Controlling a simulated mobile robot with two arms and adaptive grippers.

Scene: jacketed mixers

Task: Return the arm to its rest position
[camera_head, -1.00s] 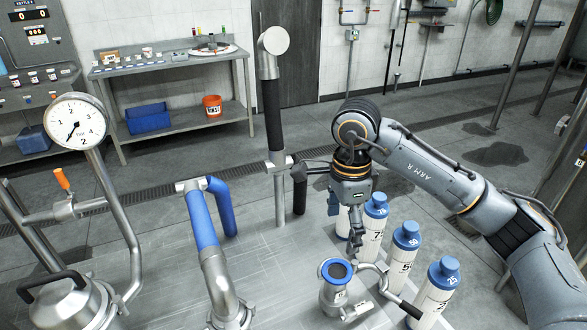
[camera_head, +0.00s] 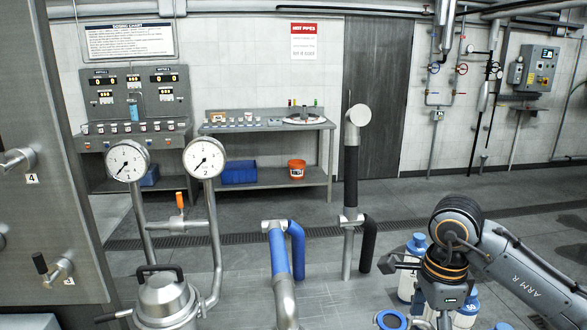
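My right arm (camera_head: 528,283), marked ARM R, comes in from the right. Its gripper (camera_head: 444,318) hangs downward at the bottom edge of the head view. The fingertips are at or past the picture's edge, so their opening cannot be told. White bottles with blue caps stand behind and beside it: one bottle (camera_head: 408,282) to its left and another (camera_head: 467,317) to its right, both partly hidden. A blue-rimmed port (camera_head: 391,320) shows at the bottom edge, left of the gripper. My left gripper is not in view.
A steel vessel (camera_head: 166,300) with two gauges stands at left front. A blue-sleeved pipe (camera_head: 278,252) and a black-sleeved pipe (camera_head: 351,178) rise in the middle. A bench (camera_head: 265,126) with a blue bin and orange bucket (camera_head: 297,169) is behind. Floor at the right back is clear.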

